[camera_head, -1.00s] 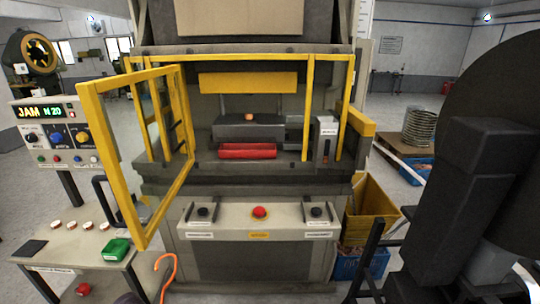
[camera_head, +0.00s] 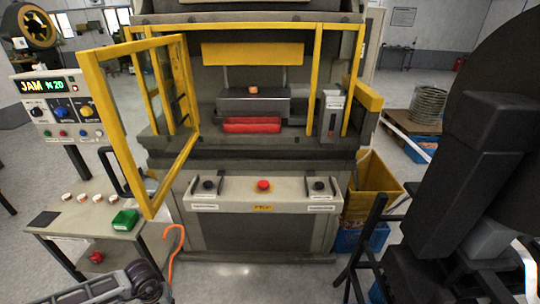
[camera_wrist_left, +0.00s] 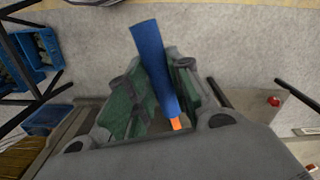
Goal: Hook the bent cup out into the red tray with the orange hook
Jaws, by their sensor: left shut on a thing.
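The bent cup appears as a small copper-orange piece (camera_head: 253,90) on the grey die block (camera_head: 270,104) inside the press; its shape is too small to tell. The red tray (camera_head: 252,125) lies just in front of and below that block. The orange hook (camera_head: 175,248) stands roughly upright, bend up, in front of the press at lower left. In the left wrist view its blue handle (camera_wrist_left: 155,65) and a bit of orange show between the green-padded fingers. My left gripper (camera_wrist_left: 152,100) is shut on it. My right arm fills the right side; its gripper is not visible.
The yellow guard door (camera_head: 130,125) stands open at the left of the press opening. A control panel (camera_head: 60,105) and side table (camera_head: 85,225) stand left. A yellow bin (camera_head: 372,190) stands right of the press. The press front ledge has a red button (camera_head: 263,185).

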